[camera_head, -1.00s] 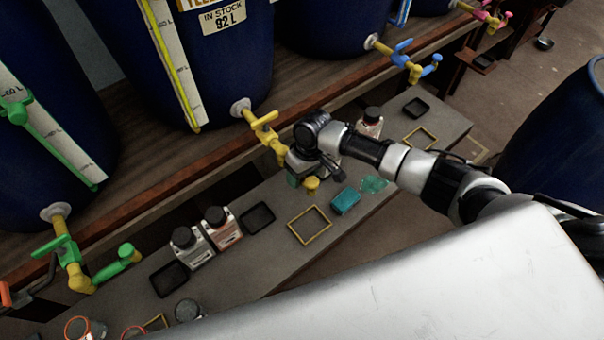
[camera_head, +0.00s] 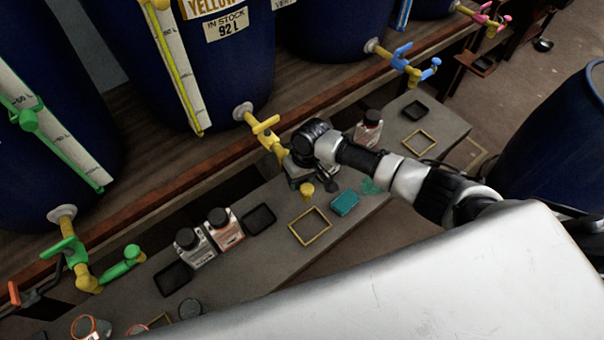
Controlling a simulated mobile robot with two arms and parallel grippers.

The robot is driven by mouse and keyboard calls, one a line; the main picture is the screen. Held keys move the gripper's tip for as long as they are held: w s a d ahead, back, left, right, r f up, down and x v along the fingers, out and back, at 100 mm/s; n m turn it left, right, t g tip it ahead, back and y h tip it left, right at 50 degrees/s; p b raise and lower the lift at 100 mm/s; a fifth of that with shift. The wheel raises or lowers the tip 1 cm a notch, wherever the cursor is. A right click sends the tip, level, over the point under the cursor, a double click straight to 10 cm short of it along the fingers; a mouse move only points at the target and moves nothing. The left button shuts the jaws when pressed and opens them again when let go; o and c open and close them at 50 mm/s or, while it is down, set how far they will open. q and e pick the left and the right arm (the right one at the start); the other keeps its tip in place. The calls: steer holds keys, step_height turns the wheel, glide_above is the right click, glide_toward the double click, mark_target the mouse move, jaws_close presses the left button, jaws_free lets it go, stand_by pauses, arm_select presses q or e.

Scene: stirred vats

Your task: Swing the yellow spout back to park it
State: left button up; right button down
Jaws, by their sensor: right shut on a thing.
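The yellow vat (camera_head: 225,75) has a yellow tap (camera_head: 264,126) low on its front. The tap's yellow spout (camera_head: 306,189) shows only in part, its round end sticking out beyond my gripper. My right gripper (camera_head: 297,170) is at the tap, shut on the spout; my wrist and fingers hide the middle of the spout and most of the grip. My left gripper is not in view.
A grey bench (camera_head: 270,262) runs below the taps. On it are two bottles (camera_head: 208,238), dark trays (camera_head: 258,219), a yellow frame (camera_head: 310,226), a teal sponge (camera_head: 344,204) and another bottle (camera_head: 368,128). A green tap (camera_head: 72,258) and a blue tap (camera_head: 405,60) flank the yellow one.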

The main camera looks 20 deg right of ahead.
steer(key=w+a+m+t+p, duration=0.1)
steer(key=w+a+m+p, duration=0.1)
steer(key=m, duration=0.6)
steer(key=w+a+m+t+h+p, duration=0.1)
steer(key=w+a+m+p, duration=0.1)
steer(key=a+m+p, duration=0.2)
steer(key=shift+w+a+m, duration=0.35)
steer(key=shift+a+m, duration=1.1)
steer(key=shift+m, duration=0.85)
steer(key=shift+r+h, duration=0.1)
steer(key=shift+h, duration=0.2)
steer(key=c, duration=0.9)
jaws_free()
steer(key=r+p, duration=0.3)
steer(key=p, duration=0.1)
steer(key=s+r+p, duration=0.1)
steer(key=r+p, duration=0.3)
steer(key=s+r+p, duration=0.1)
steer(key=r+p, duration=0.2)
steer(key=p, duration=0.2)
steer(key=shift+d+r, duration=0.3)
steer(key=shift+d, duration=0.05)
